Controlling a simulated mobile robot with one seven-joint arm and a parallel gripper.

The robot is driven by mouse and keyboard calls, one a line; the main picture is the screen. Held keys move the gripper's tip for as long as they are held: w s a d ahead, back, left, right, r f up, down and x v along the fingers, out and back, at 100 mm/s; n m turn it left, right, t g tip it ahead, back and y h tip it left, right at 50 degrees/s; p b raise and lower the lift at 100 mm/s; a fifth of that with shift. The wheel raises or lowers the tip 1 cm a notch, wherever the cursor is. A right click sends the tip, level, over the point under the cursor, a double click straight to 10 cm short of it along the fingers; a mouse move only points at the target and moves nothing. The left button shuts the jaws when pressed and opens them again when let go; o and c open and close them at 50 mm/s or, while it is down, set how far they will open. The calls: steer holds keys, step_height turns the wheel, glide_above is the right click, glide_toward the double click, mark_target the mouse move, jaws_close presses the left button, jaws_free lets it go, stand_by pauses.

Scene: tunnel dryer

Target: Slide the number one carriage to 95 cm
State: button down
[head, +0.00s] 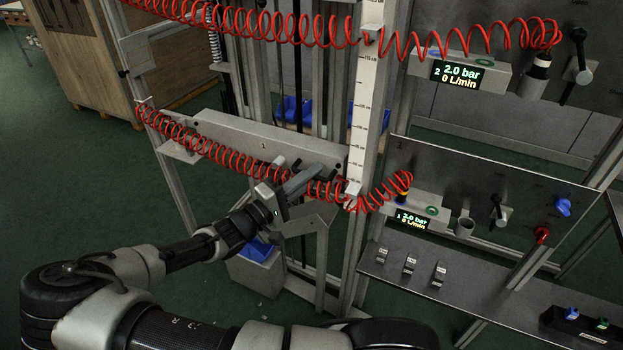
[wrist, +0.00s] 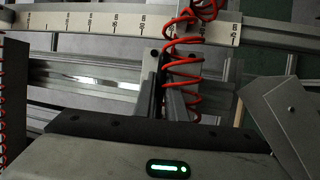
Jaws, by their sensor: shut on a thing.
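The number one carriage (head: 225,135) is a wide grey plate marked "1" in the head view, across the upright rails of a tall metal frame. A white upright scale (head: 365,85) with black marks in cm stands at its right end; the carriage's exact reading is too small to tell. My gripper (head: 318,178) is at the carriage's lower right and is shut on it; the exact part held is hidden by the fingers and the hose. In the wrist view my gripper's fingers (wrist: 170,98) reach toward the frame, and the scale (wrist: 80,22) runs across the top.
A red coiled hose (head: 220,155) crosses the carriage and passes close by my fingers, also in the wrist view (wrist: 183,70). A second red coil hangs above. Right is a grey panel (head: 480,190) with a display reading 2.0 bar. Below it is a shelf (head: 400,280) with small clips.

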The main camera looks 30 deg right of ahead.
step_height(320, 180, up, 11)
steer(key=p, duration=0.6)
steer(key=c, duration=2.1)
jaws_free()
steer(key=shift+f, duration=0.1)
steer(key=shift+a, duration=0.1)
steer(key=v, duration=1.7)
steer(key=shift+a+f, duration=0.1)
steer(key=shift+a, duration=0.05)
